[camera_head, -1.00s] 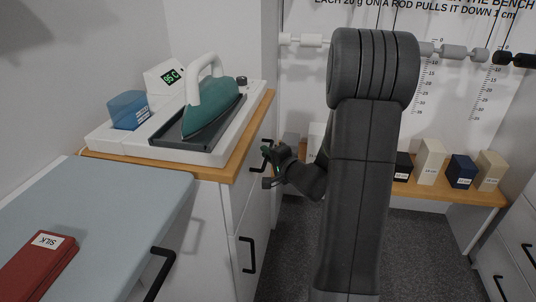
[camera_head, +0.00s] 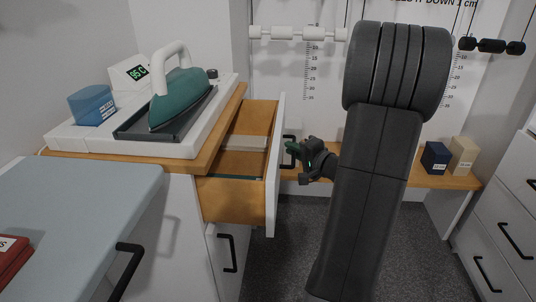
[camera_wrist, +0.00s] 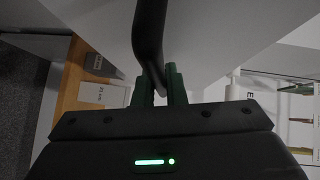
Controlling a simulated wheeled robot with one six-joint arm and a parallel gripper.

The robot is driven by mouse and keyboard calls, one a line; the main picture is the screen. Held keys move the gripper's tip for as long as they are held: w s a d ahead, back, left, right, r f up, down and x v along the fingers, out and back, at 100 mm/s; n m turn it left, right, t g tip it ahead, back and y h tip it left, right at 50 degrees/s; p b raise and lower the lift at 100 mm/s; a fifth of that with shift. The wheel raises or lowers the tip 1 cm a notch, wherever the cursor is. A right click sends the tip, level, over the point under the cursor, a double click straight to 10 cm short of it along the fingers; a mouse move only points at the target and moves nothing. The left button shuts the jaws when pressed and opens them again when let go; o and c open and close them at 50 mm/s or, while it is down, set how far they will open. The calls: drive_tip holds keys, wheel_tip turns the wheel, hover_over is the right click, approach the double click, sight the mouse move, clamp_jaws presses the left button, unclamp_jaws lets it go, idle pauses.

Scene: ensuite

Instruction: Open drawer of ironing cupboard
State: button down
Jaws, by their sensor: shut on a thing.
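The ironing cupboard (camera_head: 183,225) stands at left centre in the head view, with a wooden top. Its upper drawer (camera_head: 234,197) is pulled well out to the right, and its wooden inside shows with a pale item in it. My gripper (camera_head: 292,152) is at the drawer's white front. In the wrist view my gripper (camera_wrist: 161,84) is shut on the dark drawer handle (camera_wrist: 149,40), which passes between the green fingers. The handle is partly hidden by my gripper in the head view.
A teal iron (camera_head: 182,92) rests on a white base on the cupboard top. A lower drawer handle (camera_head: 228,253) is below. A low wooden shelf (camera_head: 440,180) with several blocks stands behind my arm. Drawers (camera_head: 508,220) stand at the right. Grey floor is clear between.

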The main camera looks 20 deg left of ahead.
drive_tip(key=w+d+b, duration=0.1)
drive_tip(key=w+d, duration=0.1)
drive_tip(key=d, duration=0.7)
drive_tip(key=shift+d+b, duration=0.2)
drive_tip(key=shift+b, duration=0.1)
drive_tip(key=shift+w, duration=0.1)
drive_tip(key=c, duration=1.5)
unclamp_jaws()
drive_tip(key=p+v, duration=0.2)
drive_tip(key=v, duration=1.1)
drive_tip(key=shift+s+d, duration=0.25)
drive_tip(key=shift+d, duration=0.05)
drive_tip(key=shift+a, duration=0.1)
